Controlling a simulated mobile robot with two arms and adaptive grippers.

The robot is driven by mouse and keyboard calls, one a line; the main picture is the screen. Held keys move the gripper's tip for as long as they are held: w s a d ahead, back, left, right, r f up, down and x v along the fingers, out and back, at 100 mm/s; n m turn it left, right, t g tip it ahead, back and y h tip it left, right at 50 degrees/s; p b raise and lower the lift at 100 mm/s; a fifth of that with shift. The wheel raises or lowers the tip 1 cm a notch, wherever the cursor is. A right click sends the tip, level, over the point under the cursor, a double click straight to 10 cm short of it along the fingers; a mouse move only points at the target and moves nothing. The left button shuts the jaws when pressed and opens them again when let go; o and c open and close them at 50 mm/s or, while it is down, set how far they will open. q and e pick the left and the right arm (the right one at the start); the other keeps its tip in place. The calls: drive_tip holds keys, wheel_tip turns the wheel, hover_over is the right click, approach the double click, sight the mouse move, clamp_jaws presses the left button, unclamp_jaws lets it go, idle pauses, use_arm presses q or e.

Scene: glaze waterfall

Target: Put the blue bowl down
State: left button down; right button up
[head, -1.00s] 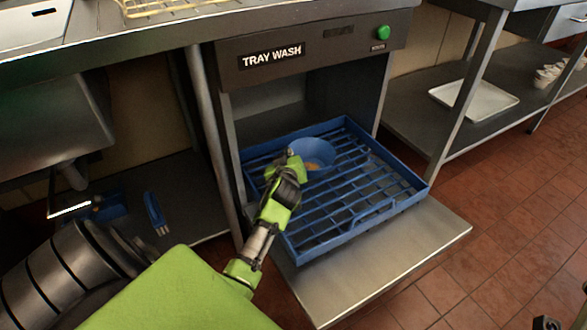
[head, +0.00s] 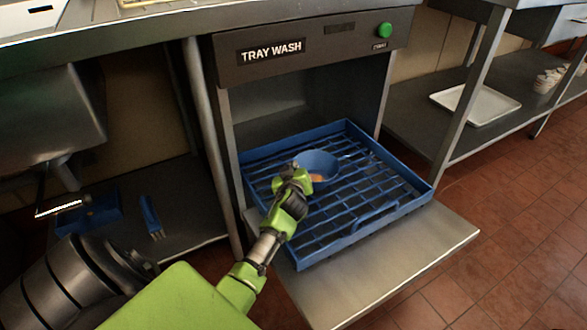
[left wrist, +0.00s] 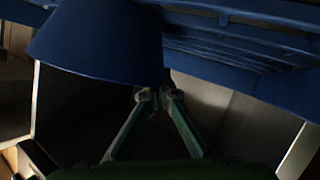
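The blue bowl (head: 322,164), with an orange-brown patch inside, is over the back left part of the blue rack (head: 368,219) in the head view. My left gripper (head: 293,171) is at the bowl's near left rim. In the left wrist view, the bowl (left wrist: 100,42) looks upright, and the fingertips of my left gripper (left wrist: 157,95) close together at its lower right edge. The rack (left wrist: 245,32) shows behind it. I cannot tell whether the bowl touches the rack. My right gripper is not in view.
The rack sits on a metal shelf (head: 425,262) at the opening of the tray wash machine (head: 318,47). A green button (head: 384,30) is on its front. A white tray (head: 475,104) lies on the right-hand shelf. The rack's right side is empty.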

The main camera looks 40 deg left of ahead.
use_arm(q)
drive_tip(key=c, duration=2.3)
unclamp_jaws()
